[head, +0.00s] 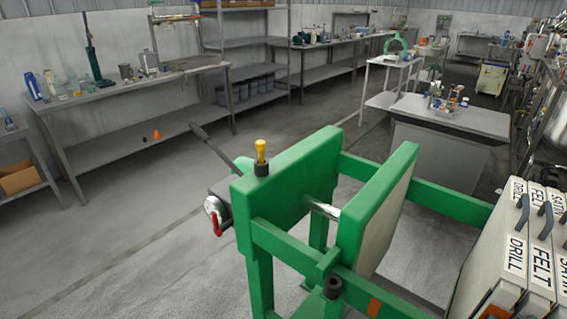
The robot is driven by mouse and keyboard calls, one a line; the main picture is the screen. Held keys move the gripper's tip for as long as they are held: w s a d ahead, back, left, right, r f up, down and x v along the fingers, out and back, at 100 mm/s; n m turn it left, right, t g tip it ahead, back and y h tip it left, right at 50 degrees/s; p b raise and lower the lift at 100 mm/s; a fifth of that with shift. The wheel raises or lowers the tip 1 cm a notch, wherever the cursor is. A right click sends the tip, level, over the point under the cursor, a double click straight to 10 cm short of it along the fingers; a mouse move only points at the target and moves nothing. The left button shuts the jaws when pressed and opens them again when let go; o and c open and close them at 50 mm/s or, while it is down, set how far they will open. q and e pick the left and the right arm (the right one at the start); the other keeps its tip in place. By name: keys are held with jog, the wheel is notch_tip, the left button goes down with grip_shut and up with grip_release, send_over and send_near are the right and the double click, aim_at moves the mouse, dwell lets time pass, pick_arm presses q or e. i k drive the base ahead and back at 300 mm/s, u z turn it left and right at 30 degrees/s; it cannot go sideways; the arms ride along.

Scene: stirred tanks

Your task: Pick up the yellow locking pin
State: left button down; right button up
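Neither of my grippers shows in the head view, and nothing touches the pin.
A dark lever (212,145) and a red handle (216,223) stick out left of the pin. White cases labelled DRILL (500,250) and FELT stand at the lower right. A workbench (140,90) is at the back left. The floor left of the frame is clear.

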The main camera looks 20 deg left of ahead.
aim_at(260, 144)
jog(key=z, duration=1.6)
jog(key=k, duration=0.85)
jog(key=u, duration=0.95)
jog(key=i, duration=0.7)
jog(key=u, duration=0.05)
